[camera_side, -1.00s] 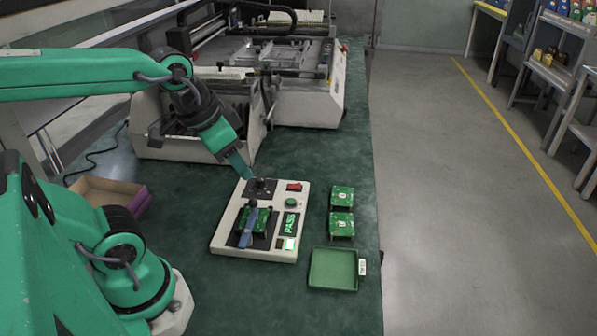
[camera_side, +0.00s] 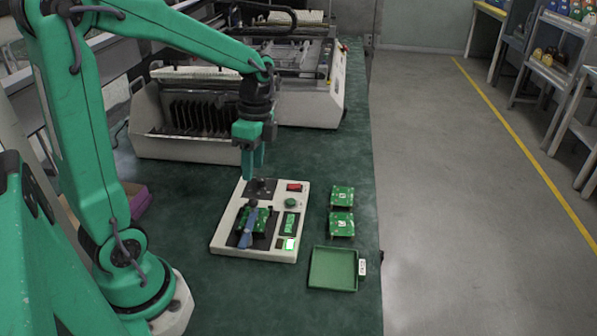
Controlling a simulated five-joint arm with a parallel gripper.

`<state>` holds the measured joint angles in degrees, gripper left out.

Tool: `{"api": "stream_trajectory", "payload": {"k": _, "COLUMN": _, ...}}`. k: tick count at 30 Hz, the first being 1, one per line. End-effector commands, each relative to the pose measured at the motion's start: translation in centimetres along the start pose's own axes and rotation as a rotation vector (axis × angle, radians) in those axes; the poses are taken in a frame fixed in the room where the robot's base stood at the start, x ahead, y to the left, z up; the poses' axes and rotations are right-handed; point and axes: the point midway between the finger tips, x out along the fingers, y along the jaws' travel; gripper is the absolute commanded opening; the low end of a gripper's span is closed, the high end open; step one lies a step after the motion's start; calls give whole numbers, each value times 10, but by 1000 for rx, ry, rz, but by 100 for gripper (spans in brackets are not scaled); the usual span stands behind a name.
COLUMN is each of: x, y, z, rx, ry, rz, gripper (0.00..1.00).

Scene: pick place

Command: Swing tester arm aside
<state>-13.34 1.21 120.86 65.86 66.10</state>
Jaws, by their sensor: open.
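The tester (camera_side: 226,240) is a white panel on the green bench, with a red switch, a green button, a display and a small lit screen. A green circuit board (camera_side: 262,222) sits on its black pad. The blue tester arm (camera_side: 248,232) lies across the board's left side. A dark pivot or knob (camera_side: 260,184) stands at the tester's back. My gripper (camera_side: 253,176) points straight down just above and left of that knob, its fingers open. I cannot tell whether the fingers touch the knob.
Two green boards (camera_side: 342,196) sit right of the tester, one behind the other. An empty green tray (camera_side: 333,268) with a white tag lies in front of them. A grey machine (camera_side: 185,148) stands behind. A small box (camera_side: 135,198) is partly hidden behind my arm. The bench ends at the right.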

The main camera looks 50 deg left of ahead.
Motion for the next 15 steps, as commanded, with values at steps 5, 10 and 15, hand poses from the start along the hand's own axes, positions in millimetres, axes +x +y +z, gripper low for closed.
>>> {"api": "stream_trajectory", "payload": {"k": 5, "x": 8, "y": -8, "z": 2, "rx": 60, "ry": -13, "rz": 39, "gripper": 43}}
{"api": "stream_trajectory", "payload": {"k": 10, "x": 8, "y": -8, "z": 2, "rx": 70, "ry": -14, "rz": 43, "gripper": 43}}
{"api": "stream_trajectory", "payload": {"k": 15, "x": 12, "y": -8, "z": 2, "rx": 69, "ry": -14, "rz": 43, "gripper": 43}}
